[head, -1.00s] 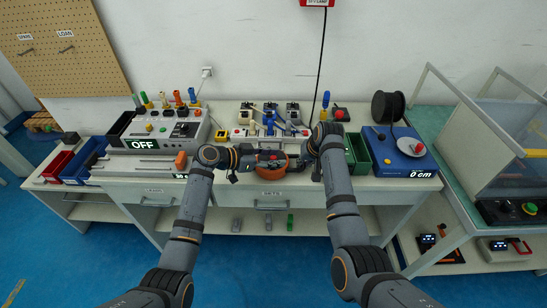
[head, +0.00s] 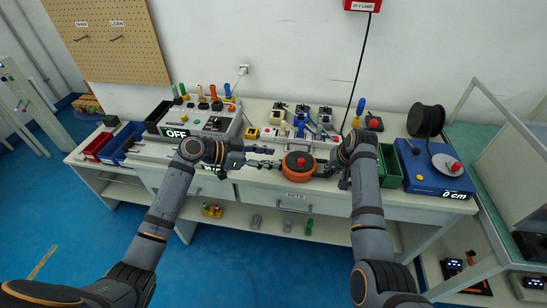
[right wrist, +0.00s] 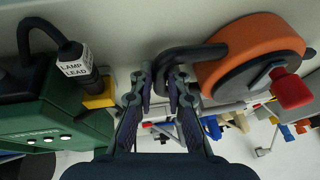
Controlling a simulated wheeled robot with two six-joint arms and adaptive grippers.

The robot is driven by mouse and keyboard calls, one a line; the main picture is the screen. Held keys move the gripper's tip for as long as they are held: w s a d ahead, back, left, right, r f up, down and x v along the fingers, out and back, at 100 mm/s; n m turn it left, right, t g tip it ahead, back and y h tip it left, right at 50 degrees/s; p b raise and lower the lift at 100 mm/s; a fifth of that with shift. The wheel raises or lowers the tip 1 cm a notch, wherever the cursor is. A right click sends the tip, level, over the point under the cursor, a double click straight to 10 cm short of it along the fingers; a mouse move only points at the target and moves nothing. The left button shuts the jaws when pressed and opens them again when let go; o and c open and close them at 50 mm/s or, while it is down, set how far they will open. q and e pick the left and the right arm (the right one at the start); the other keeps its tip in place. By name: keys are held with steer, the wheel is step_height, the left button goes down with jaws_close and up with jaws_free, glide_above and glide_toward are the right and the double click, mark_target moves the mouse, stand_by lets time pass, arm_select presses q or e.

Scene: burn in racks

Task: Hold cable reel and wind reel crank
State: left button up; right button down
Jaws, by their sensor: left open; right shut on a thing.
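An orange cable reel (head: 298,172) with a red crank knob (head: 301,161) is at the bench's front edge. In the right wrist view the reel (right wrist: 250,48) shows its dark handle (right wrist: 200,52) and red knob (right wrist: 291,90). My right gripper (head: 325,168) is at the reel's right side. In the right wrist view its fingers (right wrist: 167,78) are shut on the dark handle. My left gripper (head: 272,158) is open and empty, just left of the reel and apart from the crank knob.
A blue unit (head: 435,178) reading "0 cm", with a red knob and black spool (head: 425,120), stands right. A grey console (head: 200,125) reading "OFF" stands left. Several small fixtures line the bench behind the reel.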

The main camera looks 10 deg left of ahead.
steer(key=c, duration=1.3)
jaws_free()
steer(key=shift+o, duration=0.2)
steer(key=v, duration=1.2)
